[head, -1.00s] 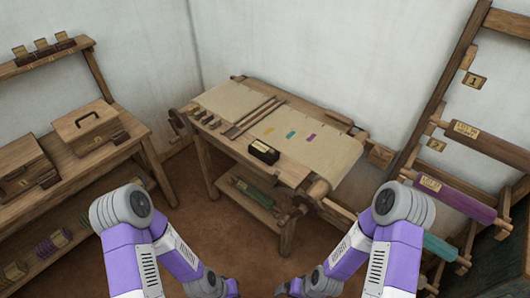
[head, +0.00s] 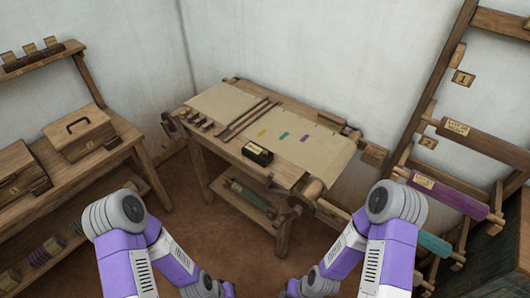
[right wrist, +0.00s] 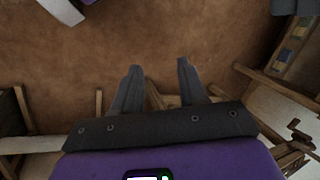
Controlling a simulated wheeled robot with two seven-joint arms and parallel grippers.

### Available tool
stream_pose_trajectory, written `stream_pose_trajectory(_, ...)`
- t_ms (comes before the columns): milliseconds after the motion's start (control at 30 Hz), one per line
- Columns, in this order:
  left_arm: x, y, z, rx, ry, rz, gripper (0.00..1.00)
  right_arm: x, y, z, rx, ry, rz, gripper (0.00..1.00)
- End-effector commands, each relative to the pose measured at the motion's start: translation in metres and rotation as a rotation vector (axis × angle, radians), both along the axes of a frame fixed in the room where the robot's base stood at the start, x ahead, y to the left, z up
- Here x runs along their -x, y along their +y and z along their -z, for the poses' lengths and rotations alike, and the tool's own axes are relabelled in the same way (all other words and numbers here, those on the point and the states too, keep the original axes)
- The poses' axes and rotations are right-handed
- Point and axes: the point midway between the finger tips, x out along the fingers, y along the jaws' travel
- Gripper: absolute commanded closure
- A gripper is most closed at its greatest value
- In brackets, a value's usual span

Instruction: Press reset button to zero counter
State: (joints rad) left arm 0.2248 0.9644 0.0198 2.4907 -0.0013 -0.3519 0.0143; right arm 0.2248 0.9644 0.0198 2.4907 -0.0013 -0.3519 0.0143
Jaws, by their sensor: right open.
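A small dark box with a pale label, which looks like the counter (head: 257,153), sits on the front edge of the loom table (head: 230,140). Its reset button is too small to make out. My right gripper (right wrist: 158,72) shows in the right wrist view with its two dark fingers apart and nothing between them, above bare brown floor. In the head view both my arms reach down at the bottom of the picture, well short of the loom. My left gripper's fingers are not visible there.
A bench with lidded wooden boxes (head: 78,133) stands at the left. A rack with purple (head: 447,194) and teal (head: 434,243) rolls stands at the right. Cloth with colored marks (head: 310,150) covers the loom top. The brown floor (head: 190,225) before the loom is open.

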Motion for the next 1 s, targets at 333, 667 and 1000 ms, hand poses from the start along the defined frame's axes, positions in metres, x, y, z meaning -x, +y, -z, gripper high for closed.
stream_pose_trajectory(333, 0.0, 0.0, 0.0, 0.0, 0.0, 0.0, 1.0, 0.0, 0.0, 0.0, 0.0, 0.0, 0.0, 1.0)
stream_pose_trajectory(667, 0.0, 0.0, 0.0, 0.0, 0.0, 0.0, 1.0, 0.0, 0.0, 0.0, 0.0, 0.0, 0.0, 1.0)
stream_pose_trajectory(1000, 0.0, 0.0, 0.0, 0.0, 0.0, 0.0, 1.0, 0.0, 0.0, 0.0, 0.0, 0.0, 0.0, 1.0)
